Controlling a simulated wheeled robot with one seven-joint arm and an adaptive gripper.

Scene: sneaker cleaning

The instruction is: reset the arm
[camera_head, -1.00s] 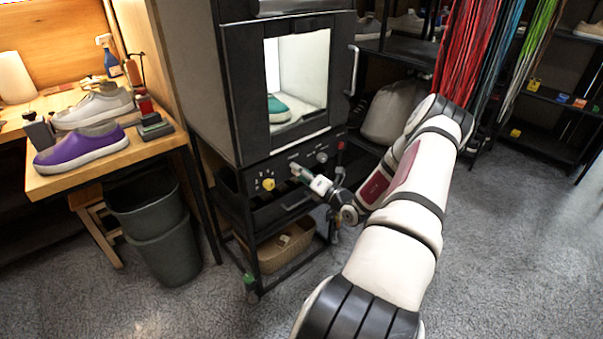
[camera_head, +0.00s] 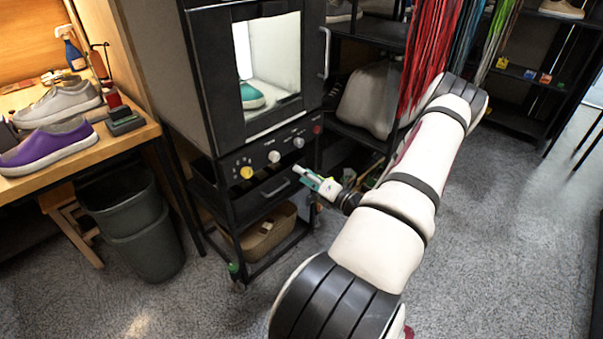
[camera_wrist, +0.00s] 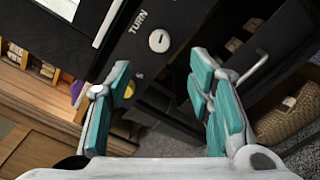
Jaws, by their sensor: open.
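My gripper (camera_head: 309,178) is at the front of the black cabinet (camera_head: 197,90), just right of and below its knob panel. In the wrist view my gripper (camera_wrist: 160,105) shows two teal-padded fingers spread wide apart with nothing between them. A white knob (camera_wrist: 158,40) beside the word TURN lies beyond the fingertips, apart from them. The panel's yellow knob (camera_head: 246,172) and white knob (camera_head: 274,156) also show in the head view. My white arm reaches in from the lower right of the head view.
A teal shoe (camera_head: 250,96) is inside the lit cabinet. A wicker basket (camera_head: 262,236) sits on the shelf below. A grey bin (camera_head: 150,245), a wooden table with a purple shoe (camera_head: 45,147), and hanging red laces (camera_head: 428,50) flank it. Floor at the right is open.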

